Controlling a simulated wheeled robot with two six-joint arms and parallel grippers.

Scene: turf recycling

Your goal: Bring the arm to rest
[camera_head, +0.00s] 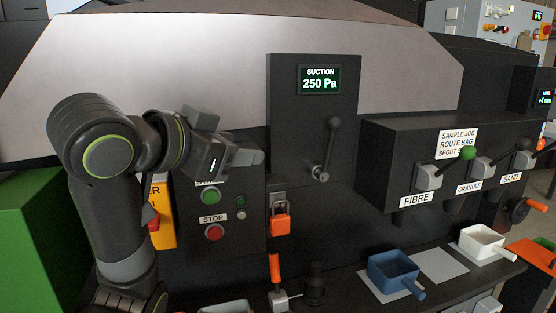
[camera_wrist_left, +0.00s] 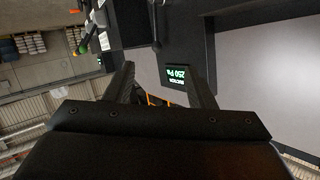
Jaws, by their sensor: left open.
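My left arm (camera_head: 120,190) comes in from the left in the head view, bent at the elbow. My left gripper (camera_head: 255,157) is raised in front of the control panel, above the STOP button, pointing right. It is open, and nothing shows between its fingers. In the left wrist view the two fingers (camera_wrist_left: 160,85) stand apart, with the suction display (camera_wrist_left: 177,75) seen beyond them. My right gripper is in neither view.
The suction display (camera_head: 320,80) reads 250 Pa above a black lever (camera_head: 329,150). A blue scoop (camera_head: 392,270) and a white scoop (camera_head: 482,242) stand on the ledge at right.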

